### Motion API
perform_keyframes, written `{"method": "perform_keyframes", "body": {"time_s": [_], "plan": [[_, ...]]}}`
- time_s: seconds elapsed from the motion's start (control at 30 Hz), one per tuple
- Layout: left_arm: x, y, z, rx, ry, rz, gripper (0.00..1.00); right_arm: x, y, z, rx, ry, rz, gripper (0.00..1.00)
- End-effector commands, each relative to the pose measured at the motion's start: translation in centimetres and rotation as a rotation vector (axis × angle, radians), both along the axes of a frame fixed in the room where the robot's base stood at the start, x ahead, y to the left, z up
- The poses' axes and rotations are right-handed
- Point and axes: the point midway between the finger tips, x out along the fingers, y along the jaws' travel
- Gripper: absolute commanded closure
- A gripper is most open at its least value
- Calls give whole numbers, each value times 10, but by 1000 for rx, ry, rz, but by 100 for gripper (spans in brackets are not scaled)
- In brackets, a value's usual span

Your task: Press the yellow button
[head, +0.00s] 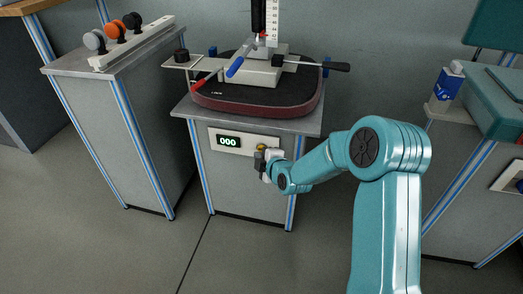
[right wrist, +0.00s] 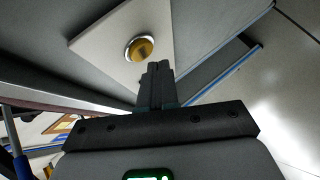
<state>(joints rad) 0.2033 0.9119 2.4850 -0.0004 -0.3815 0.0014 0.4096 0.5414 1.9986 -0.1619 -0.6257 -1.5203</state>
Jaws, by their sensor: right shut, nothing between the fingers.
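The yellow button (head: 261,147) sits at the right end of a white panel (head: 215,142) on the front of the middle cabinet. In the right wrist view the yellow button (right wrist: 140,48) is a round dome in a metal ring on the white panel (right wrist: 100,40). My right gripper (head: 260,162) is shut and empty, just in front of and below the button in the head view. In the right wrist view its fingertips (right wrist: 158,68) point at the panel, beside and slightly below the button. I cannot tell whether they touch the panel. My left gripper is not in view.
A test rig (head: 255,75) with a dark red-edged seat (head: 230,104) stands on the cabinet. A side cabinet (head: 115,120) stands left, and a shelf with a blue-white carton (head: 446,88) is at right.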

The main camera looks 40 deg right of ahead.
Motion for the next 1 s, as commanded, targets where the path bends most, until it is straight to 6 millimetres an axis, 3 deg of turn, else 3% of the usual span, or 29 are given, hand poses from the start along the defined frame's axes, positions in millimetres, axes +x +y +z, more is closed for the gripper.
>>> {"method": "perform_keyframes", "body": {"time_s": [0.3, 0.73, 1.0], "plan": [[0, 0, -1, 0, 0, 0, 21, -1, 2, 0, 0, 0, 1, 100], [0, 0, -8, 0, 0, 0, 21, -27, 33, 0, 1, 0, 2, 100], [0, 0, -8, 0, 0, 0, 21, -33, 39, 0, 1, 0, 0, 100]]}}
